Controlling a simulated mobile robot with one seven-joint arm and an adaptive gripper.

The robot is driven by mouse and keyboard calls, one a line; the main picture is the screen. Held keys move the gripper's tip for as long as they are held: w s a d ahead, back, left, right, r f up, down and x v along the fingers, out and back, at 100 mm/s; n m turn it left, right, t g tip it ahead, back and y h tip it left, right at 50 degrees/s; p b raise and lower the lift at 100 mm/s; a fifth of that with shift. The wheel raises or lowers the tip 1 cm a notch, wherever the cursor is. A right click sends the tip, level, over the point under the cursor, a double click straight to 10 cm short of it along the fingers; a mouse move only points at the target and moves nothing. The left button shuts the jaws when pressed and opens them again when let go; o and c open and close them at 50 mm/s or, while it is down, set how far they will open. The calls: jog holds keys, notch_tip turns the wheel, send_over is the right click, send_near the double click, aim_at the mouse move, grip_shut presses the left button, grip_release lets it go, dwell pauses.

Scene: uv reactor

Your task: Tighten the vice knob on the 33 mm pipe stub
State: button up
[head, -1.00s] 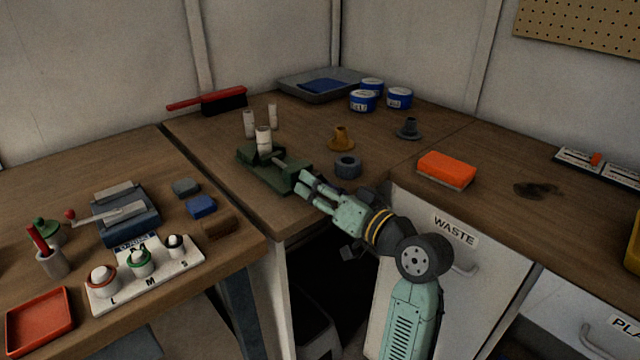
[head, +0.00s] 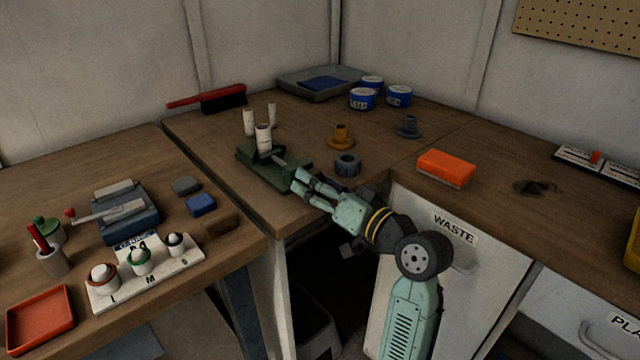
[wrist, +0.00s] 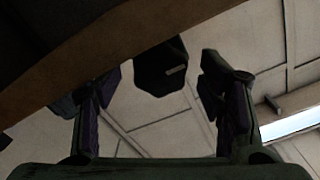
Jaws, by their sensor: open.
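The green vice (head: 268,172) sits near the front corner of the wooden bench. A white pipe stub (head: 263,138) stands upright at its jaw; whether it is gripped tight cannot be told, nor can its size be read. My gripper (head: 300,184) is open at the vice's front right end, where it hides the knob in the head view. In the wrist view, a dark faceted knob (wrist: 161,68) with a small pale mark shows between and beyond the two spread fingers (wrist: 165,95). I cannot tell whether either finger touches it.
Two more white stubs (head: 249,122) (head: 272,114) stand behind the vice. A dark grey ring (head: 347,165) and an ochre flanged part (head: 340,138) lie to its right. The bench edge crosses the wrist view's upper left (wrist: 110,50).

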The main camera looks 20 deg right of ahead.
jog(key=v, duration=1.2)
